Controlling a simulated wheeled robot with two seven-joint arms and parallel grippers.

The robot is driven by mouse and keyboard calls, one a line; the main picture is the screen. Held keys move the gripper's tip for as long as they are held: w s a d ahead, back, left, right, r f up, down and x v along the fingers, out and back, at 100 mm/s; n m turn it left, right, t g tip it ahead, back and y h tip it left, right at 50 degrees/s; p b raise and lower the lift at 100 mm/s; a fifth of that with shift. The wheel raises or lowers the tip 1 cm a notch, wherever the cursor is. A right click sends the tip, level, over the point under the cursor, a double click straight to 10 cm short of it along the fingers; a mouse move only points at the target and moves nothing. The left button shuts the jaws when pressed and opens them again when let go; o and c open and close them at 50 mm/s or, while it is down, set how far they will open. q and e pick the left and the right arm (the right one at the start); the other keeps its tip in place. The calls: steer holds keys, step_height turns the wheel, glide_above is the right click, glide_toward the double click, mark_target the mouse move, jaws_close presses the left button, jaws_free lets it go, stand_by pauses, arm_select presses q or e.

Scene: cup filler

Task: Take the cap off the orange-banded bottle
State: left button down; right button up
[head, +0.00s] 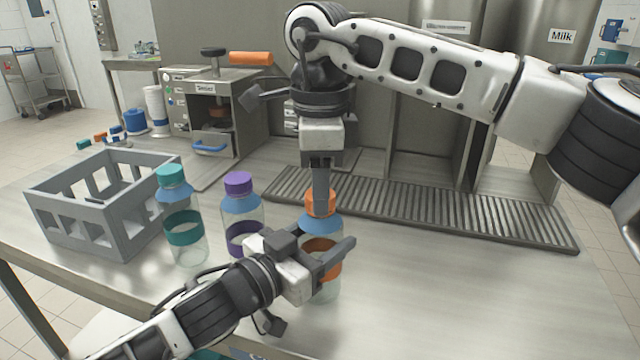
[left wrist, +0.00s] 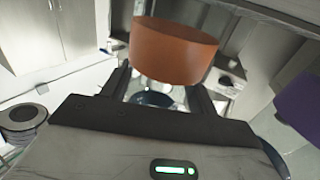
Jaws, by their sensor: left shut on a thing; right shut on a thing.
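The orange-banded bottle (head: 326,292) stands upright on the steel table, clear with a blue shoulder and an orange band. My left gripper (head: 327,262) is shut on the bottle's body from the left, around band height, and covers part of the band. My right gripper (head: 321,190) points straight down from above and is shut on the cap. One right finger hides part of the cap; whether the cap is loose cannot be told.
A purple-banded bottle (head: 239,206) and a teal-banded bottle (head: 183,230) stand close on the left. A grey crate (head: 95,222) is beyond them. A slatted drip tray (head: 430,212) lies behind. The table's right front is clear.

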steer(key=n, duration=0.9)
steer(key=shift+n, duration=0.3)
steer(key=shift+r, duration=0.15)
steer(key=shift+r, duration=1)
steer(key=shift+r, duration=2)
arm_select(q)
steer(key=shift+c, duration=1.6)
jaws_free()
steer(key=shift+a, duration=0.1)
